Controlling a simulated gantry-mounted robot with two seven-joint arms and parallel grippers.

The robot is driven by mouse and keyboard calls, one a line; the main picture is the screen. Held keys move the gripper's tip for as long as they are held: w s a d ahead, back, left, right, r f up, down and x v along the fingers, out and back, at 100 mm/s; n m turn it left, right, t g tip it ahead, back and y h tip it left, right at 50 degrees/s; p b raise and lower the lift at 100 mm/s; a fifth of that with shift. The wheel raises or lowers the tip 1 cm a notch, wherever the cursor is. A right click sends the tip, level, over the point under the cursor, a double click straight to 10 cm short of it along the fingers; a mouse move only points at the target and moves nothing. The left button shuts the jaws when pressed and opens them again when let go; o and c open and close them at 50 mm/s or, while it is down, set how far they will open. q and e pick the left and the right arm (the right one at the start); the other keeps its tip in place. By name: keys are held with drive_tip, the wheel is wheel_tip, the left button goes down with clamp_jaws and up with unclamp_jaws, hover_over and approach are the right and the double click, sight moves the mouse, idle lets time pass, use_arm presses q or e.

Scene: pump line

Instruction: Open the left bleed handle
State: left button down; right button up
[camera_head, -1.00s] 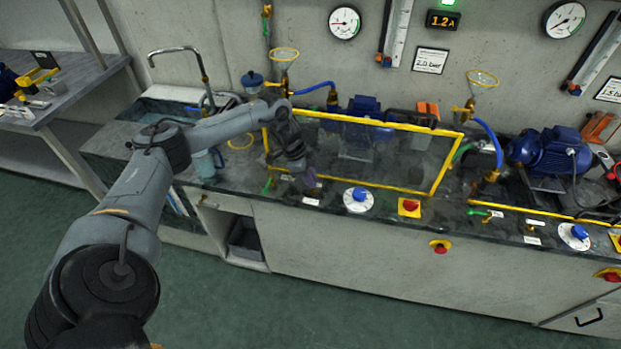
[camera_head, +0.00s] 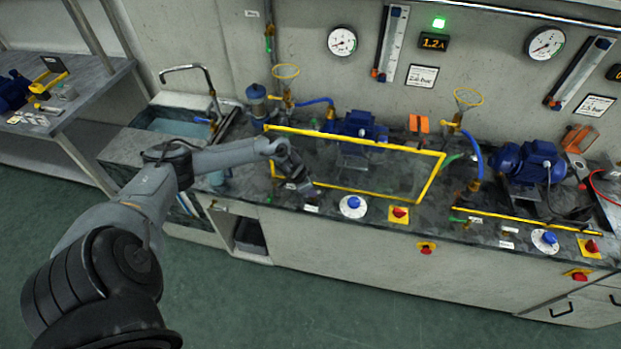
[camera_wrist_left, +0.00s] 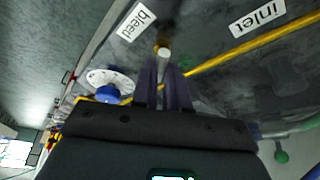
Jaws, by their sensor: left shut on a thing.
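The left bleed valve (camera_wrist_left: 163,47) shows in the left wrist view as a small brass piece with a pale end, beside the white "bleed" label (camera_wrist_left: 136,20). My left gripper (camera_wrist_left: 164,68) has its two purple-grey fingers shut on the bleed handle; the fingers hide most of it. In the head view my left gripper (camera_head: 306,190) is down at the bench's front edge, at the left front corner of the left pump's yellow frame (camera_head: 350,190). There the hand covers the handle, so its angle is hard to tell. My right gripper is not in view.
A white dial with a blue knob (camera_head: 353,204) and a red knob on a yellow plate (camera_head: 399,213) stand right of the hand. A yellow bar (camera_wrist_left: 245,45) runs close beside the fingers. The left blue pump (camera_head: 357,125) stands behind the frame.

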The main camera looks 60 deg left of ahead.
use_arm(q)
drive_tip(key=n+p, duration=0.2)
drive_tip(key=p, duration=0.1)
drive_tip(key=n+y+p, duration=0.1)
drive_tip(key=n+p, duration=0.1)
drive_tip(key=p, duration=0.1)
drive_tip(key=d+n+y+p, duration=0.1)
drive_tip(key=n+p, duration=0.1)
drive_tip(key=p, duration=0.1)
drive_tip(key=shift+r+n, duration=0.25)
drive_tip(key=shift+n, duration=0.05)
drive_tip(key=n+g+y+p, duration=0.1)
drive_tip(key=n+p, duration=0.1)
drive_tip(key=n, duration=0.1)
drive_tip(key=shift+w+f+p, duration=0.15)
drive_tip(key=shift+p, duration=0.25)
drive_tip(key=shift+f+n+y+p, duration=0.1)
drive_tip(key=shift+n+y+p, duration=0.35)
drive_tip(key=shift+n, duration=0.35)
drive_tip(key=c, duration=1.1)
unclamp_jaws()
drive_tip(key=shift+c, duration=0.2)
drive_tip(key=shift+d+r, duration=0.1)
drive_tip(key=shift+r, duration=0.2)
drive_tip(key=p+v, duration=0.4)
drive_tip(key=v, duration=0.6)
